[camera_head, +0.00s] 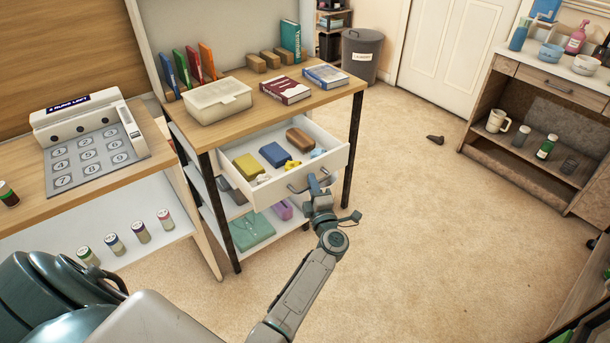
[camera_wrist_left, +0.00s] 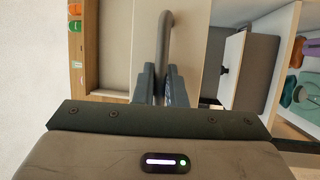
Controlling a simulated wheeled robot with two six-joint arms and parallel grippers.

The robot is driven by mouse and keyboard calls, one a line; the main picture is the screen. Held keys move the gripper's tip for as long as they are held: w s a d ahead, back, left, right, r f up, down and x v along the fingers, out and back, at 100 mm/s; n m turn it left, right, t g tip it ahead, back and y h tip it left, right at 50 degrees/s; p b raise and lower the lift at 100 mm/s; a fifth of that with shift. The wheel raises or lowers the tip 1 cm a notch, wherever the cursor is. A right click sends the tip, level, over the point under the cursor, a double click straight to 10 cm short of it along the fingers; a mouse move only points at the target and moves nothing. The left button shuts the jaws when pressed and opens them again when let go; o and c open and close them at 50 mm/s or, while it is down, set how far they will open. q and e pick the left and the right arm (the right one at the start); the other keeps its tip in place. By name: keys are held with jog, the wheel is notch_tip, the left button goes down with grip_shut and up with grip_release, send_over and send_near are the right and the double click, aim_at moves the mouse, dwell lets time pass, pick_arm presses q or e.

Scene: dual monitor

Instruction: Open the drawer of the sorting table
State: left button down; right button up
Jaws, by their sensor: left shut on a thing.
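The sorting table (camera_head: 240,105) has a wooden top and dark legs. Its white drawer (camera_head: 334,158) stands pulled out, with its contents showing. The grey bar handle (camera_head: 298,188) is on the drawer front. My left gripper (camera_head: 316,186) is at the front of the drawer, shut on the handle. In the left wrist view, the two fingers of the gripper (camera_wrist_left: 162,88) close on either side of the curved handle (camera_wrist_left: 165,38). My right gripper is not in view.
The drawer holds a yellow block (camera_head: 247,166), a blue block (camera_head: 275,154) and a brown block (camera_head: 299,139), plus small items. Books and a pale box (camera_head: 217,100) stand on the tabletop. A keypad table (camera_head: 160,150) is at left.

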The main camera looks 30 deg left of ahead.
pick_arm(q)
jog(key=shift+s+d, duration=0.2)
jog(key=shift+d, duration=0.35)
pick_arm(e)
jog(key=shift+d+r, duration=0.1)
pick_arm(q)
jog(key=c, duration=1.8)
grip_release()
jog(key=shift+o, duration=0.2)
